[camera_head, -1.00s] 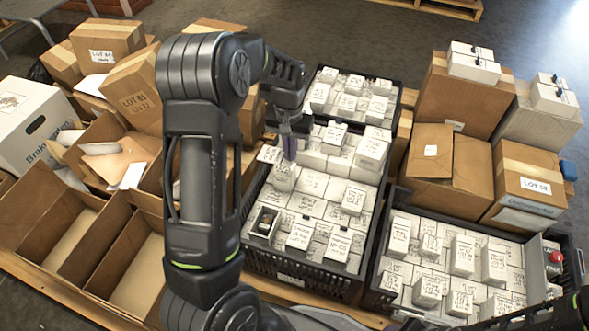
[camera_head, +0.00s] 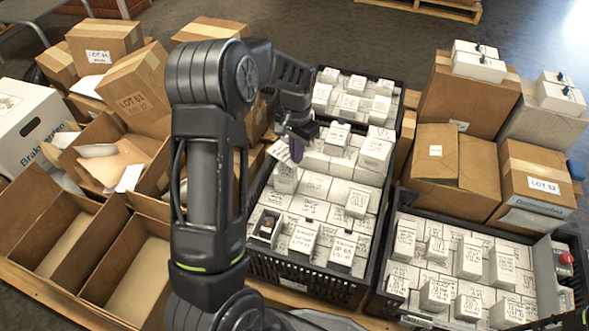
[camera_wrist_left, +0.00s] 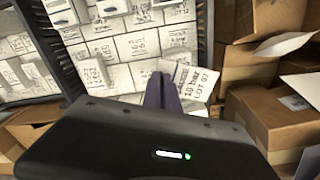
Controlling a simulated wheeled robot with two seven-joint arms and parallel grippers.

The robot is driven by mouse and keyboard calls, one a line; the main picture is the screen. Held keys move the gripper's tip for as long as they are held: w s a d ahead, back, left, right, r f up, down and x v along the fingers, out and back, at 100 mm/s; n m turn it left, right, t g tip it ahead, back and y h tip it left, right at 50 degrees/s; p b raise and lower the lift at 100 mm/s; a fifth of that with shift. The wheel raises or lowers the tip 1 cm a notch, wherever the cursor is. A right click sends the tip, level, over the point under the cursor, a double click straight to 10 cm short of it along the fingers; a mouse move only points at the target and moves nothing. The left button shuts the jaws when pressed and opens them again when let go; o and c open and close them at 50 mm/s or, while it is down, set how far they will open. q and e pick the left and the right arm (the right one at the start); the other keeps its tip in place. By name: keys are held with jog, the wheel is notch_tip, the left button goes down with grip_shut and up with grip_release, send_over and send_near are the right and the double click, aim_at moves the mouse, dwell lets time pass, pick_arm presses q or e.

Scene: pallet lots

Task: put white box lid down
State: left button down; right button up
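The white lid (camera_head: 281,152) is a small flat piece with printed text. It is held tilted above the white boxes in the middle black crate (camera_head: 306,277). My left gripper (camera_head: 296,148) is at the lid's right edge. In the left wrist view the purple fingers (camera_wrist_left: 162,90) are close together with the printed lid (camera_wrist_left: 196,80) between them, sticking out to the right. An open white box (camera_head: 266,224) with a dark inside stands in the same crate, nearer to me. My right gripper is not in view.
A second crate of white boxes (camera_head: 376,279) stands at the right front, another behind. Open cardboard cartons (camera_head: 66,238) are on the left. Closed cartons (camera_head: 541,186) with white boxes on top stand at the right. The crates are full of boxes, with little bare room.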

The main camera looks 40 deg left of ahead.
pick_arm(q)
jog(key=shift+f, duration=0.35)
jog(key=shift+f+b, duration=1)
jog(key=shift+f, duration=1.5)
jog(key=shift+f, duration=0.2)
jog(key=c, duration=1.6)
grip_release()
jog(key=shift+c, duration=0.2)
jog(key=shift+r, duration=0.2)
notch_tip(320, 180, up, 12)
jog(key=p, duration=0.4)
